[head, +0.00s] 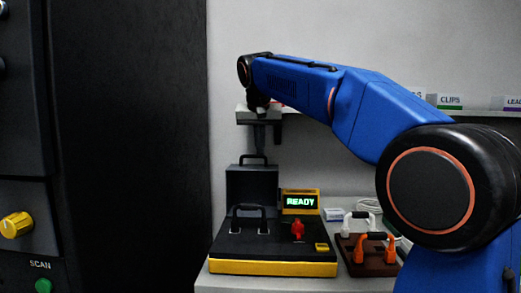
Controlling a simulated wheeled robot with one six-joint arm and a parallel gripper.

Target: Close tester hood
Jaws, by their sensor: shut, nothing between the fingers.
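The tester (272,268) is a black box with a yellow front edge on the bench. Its dark hood (252,184) stands raised at the back left, with a black handle (253,157) on its top edge. A small screen (300,202) in a yellow frame reads READY. My gripper (260,147) hangs down just above the raised hood, near its handle. It is shut and empty. Whether it touches the handle is hard to tell at this size.
A black handle on two clips (249,213), a red lever (297,229) and a yellow button (322,247) sit on the tester's deck. A brown block (362,258) with white and orange handles stands to the right. A dark cabinet (130,140) fills the left.

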